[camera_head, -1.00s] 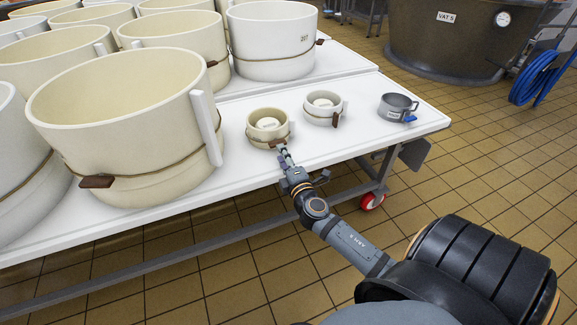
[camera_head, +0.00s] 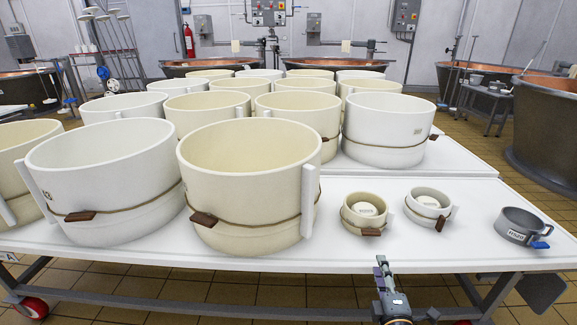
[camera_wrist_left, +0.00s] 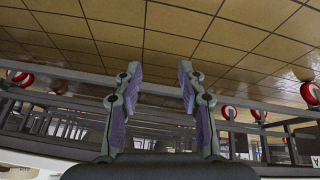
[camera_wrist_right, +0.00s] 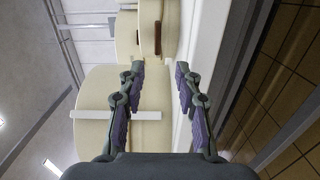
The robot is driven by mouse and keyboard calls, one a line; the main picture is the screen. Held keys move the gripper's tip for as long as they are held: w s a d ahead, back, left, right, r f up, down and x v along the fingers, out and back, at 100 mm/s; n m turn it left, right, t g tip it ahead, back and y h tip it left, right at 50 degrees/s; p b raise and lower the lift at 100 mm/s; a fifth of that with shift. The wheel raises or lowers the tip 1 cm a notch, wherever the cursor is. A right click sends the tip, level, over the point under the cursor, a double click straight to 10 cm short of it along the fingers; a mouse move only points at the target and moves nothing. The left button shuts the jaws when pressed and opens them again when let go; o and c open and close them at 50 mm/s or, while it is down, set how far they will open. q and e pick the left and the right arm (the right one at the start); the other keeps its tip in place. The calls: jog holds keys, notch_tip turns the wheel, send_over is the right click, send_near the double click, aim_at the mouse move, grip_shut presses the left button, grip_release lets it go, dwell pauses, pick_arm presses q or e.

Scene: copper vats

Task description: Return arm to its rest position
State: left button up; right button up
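My right gripper (camera_head: 387,282) shows at the bottom of the head view, in front of the white table's near edge and below the small cream mould. In the right wrist view the right gripper (camera_wrist_right: 158,72) has its fingers apart with nothing between them; cream moulds and the table edge lie beyond. My left gripper (camera_wrist_left: 158,75) shows only in the left wrist view. Its fingers are apart and empty, with tiled floor and table framework beyond. The left arm is outside the head view.
The white table (camera_head: 300,258) holds several large moulds, a small cream mould (camera_head: 350,217), a small white mould (camera_head: 423,222) and a grey cup (camera_head: 509,229) with a blue tab. A copper vat (camera_head: 545,140) stands right. Tiled floor (camera_head: 180,290) shows in front of the table.

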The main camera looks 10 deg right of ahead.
jog(key=s+a+f+m+g, duration=0.2)
jog(key=s+f+m+g, duration=0.7)
jog(key=f, duration=0.5)
jog(key=s+a+f+m+g+y, duration=0.3)
jog(key=s+a+f+m+y, duration=0.35)
jog(key=s+a, duration=0.4)
pick_arm(q)
jog(key=s+a+g+y+p, duration=0.1)
jog(key=s+a+p, duration=0.3)
jog(key=s+p, duration=0.5)
jog(key=s+a+g+y+p, duration=0.1)
jog(key=s+a+g+p, duration=0.2)
jog(key=s+p, duration=0.7)
jog(key=a+r+p, duration=0.1)
jog(key=p, duration=1.4)
jog(key=shift+a, duration=0.2)
pick_arm(e)
jog(key=s+d+g+h, duration=0.1)
jog(key=s+d+g, duration=0.1)
jog(key=s, duration=0.6)
jog(key=s+d+r+n+g+h, duration=0.1)
jog(key=s+d+g, duration=0.1)
jog(key=s+d, duration=0.3)
jog(key=s, duration=0.4)
jog(key=shift+s+d, duration=0.2)
jog(key=shift+s, duration=0.05)
